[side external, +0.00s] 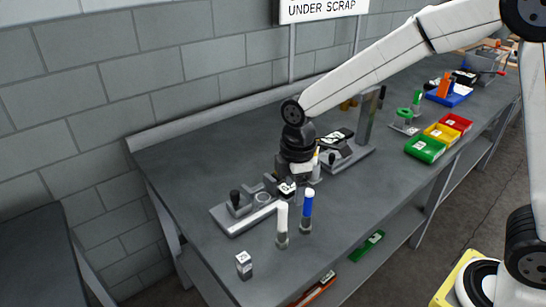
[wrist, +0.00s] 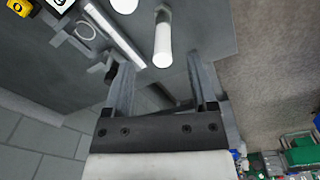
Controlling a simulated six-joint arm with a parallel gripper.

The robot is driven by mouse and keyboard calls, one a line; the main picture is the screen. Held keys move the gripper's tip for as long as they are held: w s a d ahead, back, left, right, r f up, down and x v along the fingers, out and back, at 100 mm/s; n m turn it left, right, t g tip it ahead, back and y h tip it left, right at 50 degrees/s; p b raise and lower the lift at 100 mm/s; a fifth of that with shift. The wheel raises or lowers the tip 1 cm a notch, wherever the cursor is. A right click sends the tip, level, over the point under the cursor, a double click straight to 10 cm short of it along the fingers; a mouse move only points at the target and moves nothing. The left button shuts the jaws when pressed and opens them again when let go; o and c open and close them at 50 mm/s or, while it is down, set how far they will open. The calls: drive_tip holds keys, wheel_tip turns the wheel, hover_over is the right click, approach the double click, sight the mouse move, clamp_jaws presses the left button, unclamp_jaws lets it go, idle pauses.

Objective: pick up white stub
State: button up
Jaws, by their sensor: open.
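The white stub (side external: 282,216) stands upright in a small grey holder (side external: 282,241) near the bench's front edge. In the wrist view the white stub (wrist: 163,42) shows as a white rod with a round end, between the lines of my two fingers. My gripper (side external: 289,190) is above the bench, behind and above the stub; its fingers are partly hidden in the side view. In the wrist view my gripper (wrist: 160,62) is open and empty, with its fingers wide apart. Whether the fingertips are level with the stub cannot be told.
A blue stub (side external: 307,204) with a white top stands just right of the white one. A grey fixture (side external: 235,223) lies to the left. A small labelled block (side external: 244,265) stands at the front. Green, yellow and red bins (side external: 425,150) are farther right.

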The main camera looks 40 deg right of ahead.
sight(283, 205)
drive_tip(key=shift+w+a+r+n, duration=0.15)
drive_tip(key=shift+w+a+n, duration=0.2)
drive_tip(key=shift+a+n, duration=0.2)
drive_tip(key=shift+w+a+r+n, duration=0.1)
drive_tip(key=shift+w+a+n, duration=0.2)
drive_tip(key=shift+a+n, duration=0.2)
drive_tip(key=shift+f, duration=1.35)
drive_tip(key=shift+s+f, duration=0.1)
drive_tip(key=shift+f, duration=2.5)
clamp_jaws()
drive_tip(key=shift+r, duration=0.1)
